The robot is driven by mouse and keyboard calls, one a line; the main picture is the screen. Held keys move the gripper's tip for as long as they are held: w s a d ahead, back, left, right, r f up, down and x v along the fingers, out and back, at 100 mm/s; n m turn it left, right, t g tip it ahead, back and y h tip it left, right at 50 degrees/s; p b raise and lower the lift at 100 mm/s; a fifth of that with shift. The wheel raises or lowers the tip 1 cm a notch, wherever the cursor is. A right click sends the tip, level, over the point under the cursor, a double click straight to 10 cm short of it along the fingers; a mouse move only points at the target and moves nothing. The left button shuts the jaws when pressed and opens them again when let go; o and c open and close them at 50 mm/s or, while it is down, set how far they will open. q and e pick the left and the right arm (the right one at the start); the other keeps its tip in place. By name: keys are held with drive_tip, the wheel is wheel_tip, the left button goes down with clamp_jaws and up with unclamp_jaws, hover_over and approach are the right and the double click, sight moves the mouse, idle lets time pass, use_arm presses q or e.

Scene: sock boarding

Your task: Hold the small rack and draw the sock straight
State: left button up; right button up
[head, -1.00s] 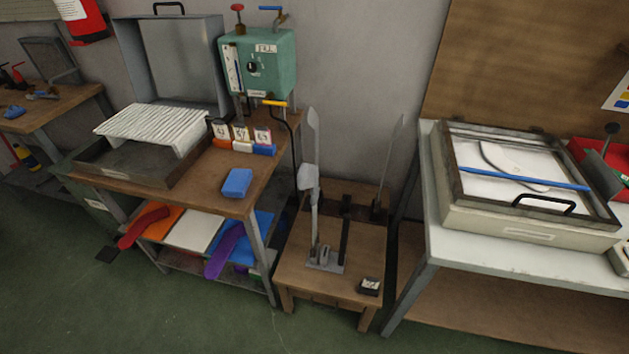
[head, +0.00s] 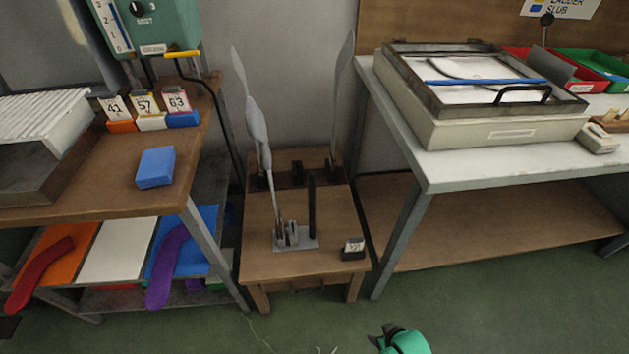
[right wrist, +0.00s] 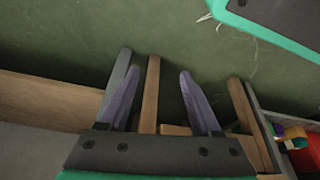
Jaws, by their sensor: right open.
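The small rack (head: 348,222) is a low wooden stand on the floor between two tables. Upright flat grey forms rise from it: one at the front left and another form (head: 343,85) at the back right. A pale grey sock (head: 256,125) appears to be on the upper part of the front form; its exact edges are hard to tell. My right gripper (head: 384,338) shows at the bottom edge, low in front of the rack and apart from it. In the right wrist view the right gripper (right wrist: 159,85) has its fingers spread, empty. My left gripper is not seen.
On the left, a wooden table (head: 100,185) holds number cards and a blue block (head: 155,167); coloured sheets and socks lie below. On the right, a white table (head: 480,165) bears a framed box (head: 500,130). Green floor (head: 300,325) is free in front of the rack.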

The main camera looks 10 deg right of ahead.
drive_tip(key=w+a+r+t+y, duration=0.25)
drive_tip(key=w+a+r, duration=0.25)
drive_tip(key=w+r, duration=0.35)
drive_tip(key=n+t+y, duration=0.4)
drive_tip(key=t+y, duration=0.1)
drive_tip(key=t, duration=0.2)
approach(315, 190)
drive_tip(key=r+x, duration=0.1)
drive_tip(key=x, duration=0.2)
drive_tip(key=shift+h, duration=0.25)
drive_tip(key=x, duration=0.8)
drive_tip(key=shift+a+f, duration=0.15)
drive_tip(key=shift+f, duration=0.15)
clamp_jaws()
